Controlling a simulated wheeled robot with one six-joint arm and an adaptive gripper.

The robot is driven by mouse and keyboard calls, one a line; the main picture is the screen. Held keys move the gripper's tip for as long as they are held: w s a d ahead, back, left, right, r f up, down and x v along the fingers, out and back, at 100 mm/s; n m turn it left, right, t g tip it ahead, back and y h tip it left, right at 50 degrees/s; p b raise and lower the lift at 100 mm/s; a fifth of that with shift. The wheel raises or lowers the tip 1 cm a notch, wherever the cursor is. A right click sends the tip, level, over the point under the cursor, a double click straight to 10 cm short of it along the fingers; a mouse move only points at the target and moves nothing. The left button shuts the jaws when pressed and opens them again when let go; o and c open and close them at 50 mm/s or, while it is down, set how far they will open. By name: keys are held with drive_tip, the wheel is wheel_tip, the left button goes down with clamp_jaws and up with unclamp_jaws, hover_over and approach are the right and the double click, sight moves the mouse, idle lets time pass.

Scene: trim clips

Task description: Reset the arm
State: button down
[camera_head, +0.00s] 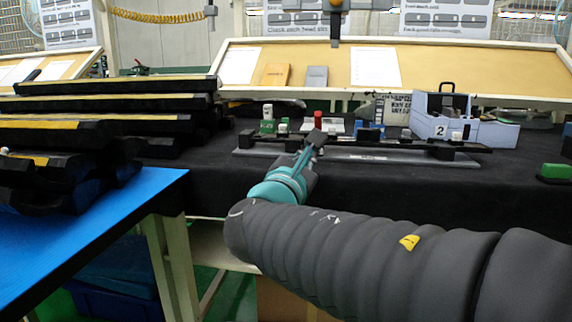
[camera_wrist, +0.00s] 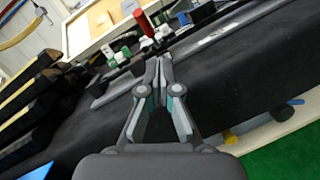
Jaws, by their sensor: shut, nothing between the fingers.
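My gripper (camera_head: 312,150) is at the end of my dark sleeved arm, over the front of the black-covered table (camera_head: 395,190). In the wrist view my gripper (camera_wrist: 159,62) has its fingertips together with nothing between them. Behind it in the head view lies a long grey rail (camera_head: 400,157) with a dark bar along it. My gripper overlaps the rail in the head view; I cannot tell whether they touch.
A grey-blue box marked 2 (camera_head: 425,122) stands behind the rail. A green block (camera_head: 556,172) sits at the right.

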drive_tip(key=s+d+f+m+g, duration=0.2)
drive_tip(key=s+f+m+g, duration=0.15)
drive_tip(key=f, duration=0.25)
drive_tip(key=s+d+f+m+g+y, duration=0.1)
drive_tip(key=s+d+f+m+g, duration=0.2)
drive_tip(key=f, duration=0.4)
drive_tip(key=s+d+f+m+g, duration=0.2)
drive_tip(key=f+m+g, duration=0.1)
drive_tip(key=f+m, duration=0.25)
drive_tip(key=s+d+f+m+g+y, duration=0.1)
drive_tip(key=s+d+f+m+y, duration=0.1)
drive_tip(key=s+m, duration=0.5)
drive_tip(key=s+d+f+m+g+y, duration=0.2)
drive_tip(key=s+f+m+y, duration=0.2)
drive_tip(key=s+f+m, duration=0.2)
drive_tip(key=shift+s+m, duration=0.6)
drive_tip(key=shift+s, duration=0.75)
